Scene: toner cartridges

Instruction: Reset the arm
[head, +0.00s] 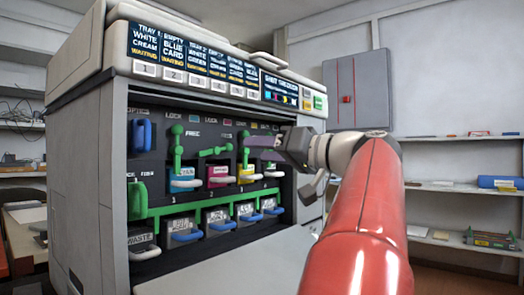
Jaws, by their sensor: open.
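My red arm reaches in from the lower right. My gripper (262,143) is open and at the right part of the printer's (115,170) open bay, in front of the upper row. It appears empty. A cyan cartridge (181,183), a magenta cartridge (218,181) and a yellow cartridge (246,177) sit in slots, each with a pale handle. Green levers stand above them: the one over cyan (178,148) is upright, the one over magenta (216,151) lies level. The lever over yellow (245,152) looks upright. The slot right of yellow is partly hidden by my gripper and wrist.
Grey units with blue handles (186,228) line the bay's lower row behind a green rail (165,210). A pale open panel (200,268) juts out below. Shelves (440,187) hold objects at right. A grey cabinet (357,92) hangs on the back wall.

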